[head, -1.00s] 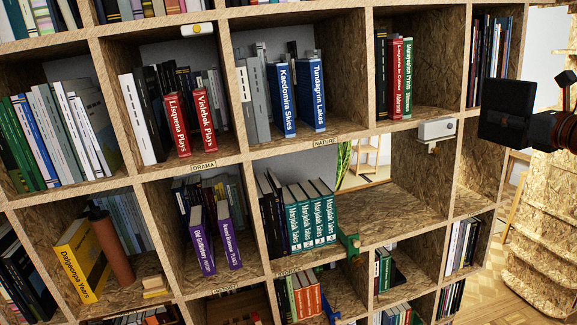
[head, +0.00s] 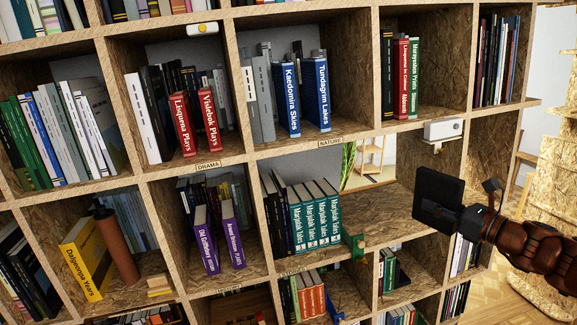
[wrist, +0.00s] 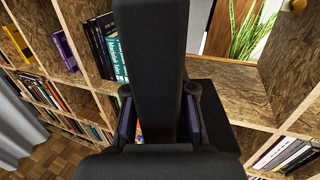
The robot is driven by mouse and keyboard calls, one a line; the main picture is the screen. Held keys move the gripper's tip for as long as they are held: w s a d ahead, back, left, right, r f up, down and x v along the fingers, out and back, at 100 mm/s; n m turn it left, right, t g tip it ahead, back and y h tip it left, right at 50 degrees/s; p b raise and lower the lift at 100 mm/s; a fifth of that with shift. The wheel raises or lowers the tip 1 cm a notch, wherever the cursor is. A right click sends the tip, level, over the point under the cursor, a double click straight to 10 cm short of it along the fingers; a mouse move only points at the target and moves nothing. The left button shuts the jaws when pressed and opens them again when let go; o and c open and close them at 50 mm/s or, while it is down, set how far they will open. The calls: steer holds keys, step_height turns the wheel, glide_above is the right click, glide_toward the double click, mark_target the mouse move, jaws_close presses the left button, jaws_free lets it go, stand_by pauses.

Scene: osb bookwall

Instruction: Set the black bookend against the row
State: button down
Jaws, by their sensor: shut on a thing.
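The black bookend (head: 437,195) is in my gripper (head: 466,216), in front of the right part of the middle cubby in the head view. In the wrist view its tall black plate (wrist: 150,45) stands between my gripper's fingers (wrist: 158,105), and a flat dark part (wrist: 232,118) shows to the right. The row of teal Marjolak Tales books (head: 316,222) stands at the left of that cubby, with dark books on its left. The bookend is apart from the row, with bare shelf (head: 385,226) between. The teal books also show in the wrist view (wrist: 114,48).
A green bracket-like piece (head: 357,247) sits at the shelf's front edge, right of the row. A white box-like device (head: 443,129) is fixed on the shelf edge above. An opening or mirror (head: 376,158) with a green plant (head: 348,163) is behind the cubby.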

steer(key=a+f+n+g+y, duration=0.2)
steer(key=a+f, duration=0.6)
steer(key=f, duration=0.4)
steer(key=a+f+n+g+y, duration=0.2)
steer(key=a+f, duration=0.6)
steer(key=f, duration=0.5)
steer(key=shift+a+g+y, duration=0.2)
steer(key=shift+g+y, duration=0.1)
steer(key=shift+y, duration=0.2)
steer(key=shift+w+f, duration=0.1)
steer(key=shift+f+b, duration=0.9)
steer(key=shift+b, duration=0.05)
steer(key=shift+d, duration=0.15)
